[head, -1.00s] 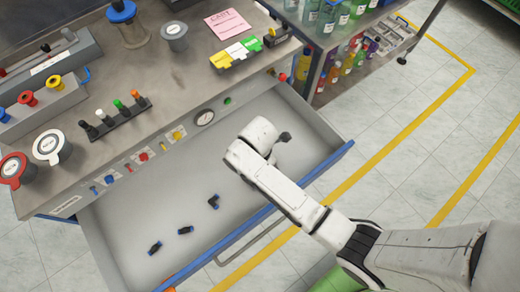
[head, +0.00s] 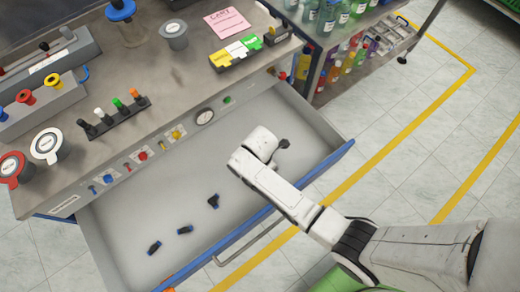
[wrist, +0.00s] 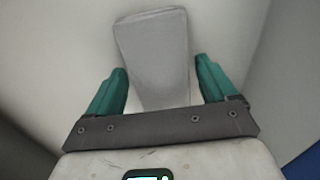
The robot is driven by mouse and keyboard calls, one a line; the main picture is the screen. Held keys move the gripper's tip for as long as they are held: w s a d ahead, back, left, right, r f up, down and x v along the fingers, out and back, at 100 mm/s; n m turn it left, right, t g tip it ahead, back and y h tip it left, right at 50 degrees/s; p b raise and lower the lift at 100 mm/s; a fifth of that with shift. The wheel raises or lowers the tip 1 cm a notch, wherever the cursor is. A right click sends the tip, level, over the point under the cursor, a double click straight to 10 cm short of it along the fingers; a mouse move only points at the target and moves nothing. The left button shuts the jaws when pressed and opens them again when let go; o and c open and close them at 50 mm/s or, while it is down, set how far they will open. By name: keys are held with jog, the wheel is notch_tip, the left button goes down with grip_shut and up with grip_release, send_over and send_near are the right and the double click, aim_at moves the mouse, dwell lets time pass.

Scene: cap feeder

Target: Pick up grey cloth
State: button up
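The grey cloth (wrist: 153,55) shows in the wrist view as a flat, light grey, folded rectangle on the pale drawer floor. My gripper (wrist: 162,82) has two green fingers spread apart, one on each side of the cloth's near part. There is a gap between each finger and the cloth in the picture; I cannot tell the height above it. In the head view my arm reaches into the open drawer, and its wrist hides the cloth and the gripper's fingers.
The open drawer (head: 150,215) has a blue front edge (head: 345,150). Several small black fittings (head: 185,230) lie in its left part. The drawer's walls rise around my gripper. The bench top (head: 160,75) above holds a rack of coloured plugs (head: 118,115) and jars.

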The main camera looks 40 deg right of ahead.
jog(key=c, duration=0.8)
jog(key=shift+r, duration=0.1)
notch_tip(320, 180, up, 10)
jog(key=shift+f+p, duration=0.1)
jog(key=shift+p, duration=0.55)
